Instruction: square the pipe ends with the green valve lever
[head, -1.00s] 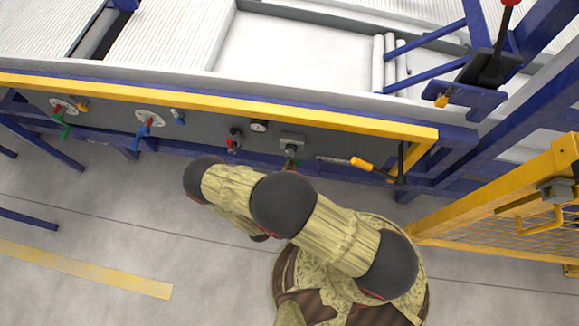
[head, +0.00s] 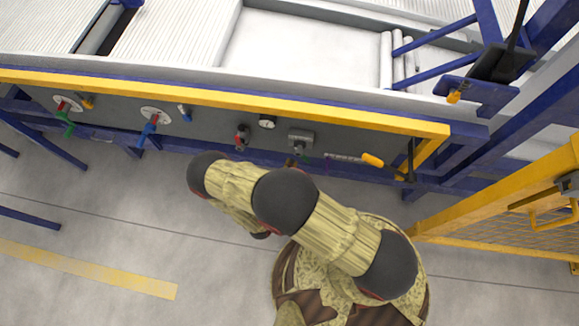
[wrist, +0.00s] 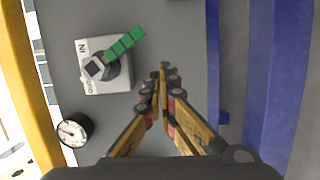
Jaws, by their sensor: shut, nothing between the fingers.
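A green lever (wrist: 125,43) sits on a dark round hub on a light grey plate with partly readable lettering in the wrist view. It points up and to the right from the hub. My gripper (wrist: 163,72) is shut and empty, its fingertips to the right of and below the lever, apart from it in the picture. In the head view the grey plate (head: 301,138) shows on the panel, with a bit of green below it beside my arm; my fingers are mostly hidden there. A few white pipes (head: 387,62) lie at the upper right.
The panel also bears a gauge (head: 267,122), a red handle (head: 242,136), a yellow-handled lever (head: 372,160), and another green handle (head: 68,128) with a dial at far left. A yellow rail (head: 230,103) runs above. A yellow mesh fence (head: 500,242) stands at right.

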